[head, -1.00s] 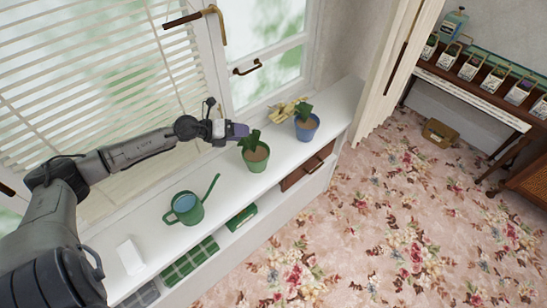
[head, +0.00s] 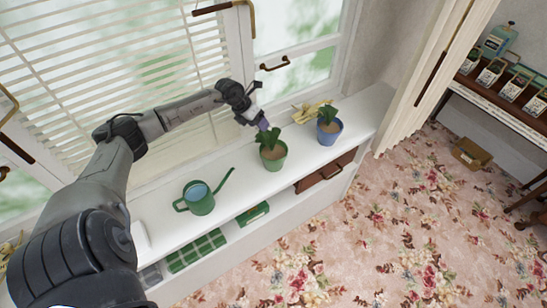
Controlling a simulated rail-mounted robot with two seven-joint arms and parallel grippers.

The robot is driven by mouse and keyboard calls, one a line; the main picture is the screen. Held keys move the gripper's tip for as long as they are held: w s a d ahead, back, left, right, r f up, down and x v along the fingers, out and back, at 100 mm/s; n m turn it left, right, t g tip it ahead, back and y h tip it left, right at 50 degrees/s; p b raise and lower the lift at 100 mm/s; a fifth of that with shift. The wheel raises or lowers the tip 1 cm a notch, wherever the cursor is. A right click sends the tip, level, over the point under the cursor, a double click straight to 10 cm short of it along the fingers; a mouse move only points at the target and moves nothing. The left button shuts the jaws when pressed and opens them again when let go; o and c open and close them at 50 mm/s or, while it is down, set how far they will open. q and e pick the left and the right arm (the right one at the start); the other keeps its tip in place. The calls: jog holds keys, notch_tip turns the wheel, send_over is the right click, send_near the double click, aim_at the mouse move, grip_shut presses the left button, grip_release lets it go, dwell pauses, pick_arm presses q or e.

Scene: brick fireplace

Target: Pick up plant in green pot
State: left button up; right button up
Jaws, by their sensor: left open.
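The plant in the green pot (head: 273,156) stands upright on the white windowsill shelf (head: 235,191). Its green leaves rise from brown soil. My left gripper (head: 263,124) is just behind and above the pot, its purple-tipped fingers pointing down toward the leaves. It is open and holds nothing that I can see. The small gap between fingertips and plant is hard to judge. My right gripper is not in view.
A similar plant in a blue pot (head: 329,128) stands close to the right, with yellow gloves (head: 310,110) behind. A green watering can (head: 199,198) stands to the left. Window blinds and frame border the shelf's back. A curtain (head: 425,75) hangs at its right end.

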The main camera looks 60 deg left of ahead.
aim_at(268, 134)
pick_arm(q)
jog(key=shift+x, duration=3.9)
grip_shut()
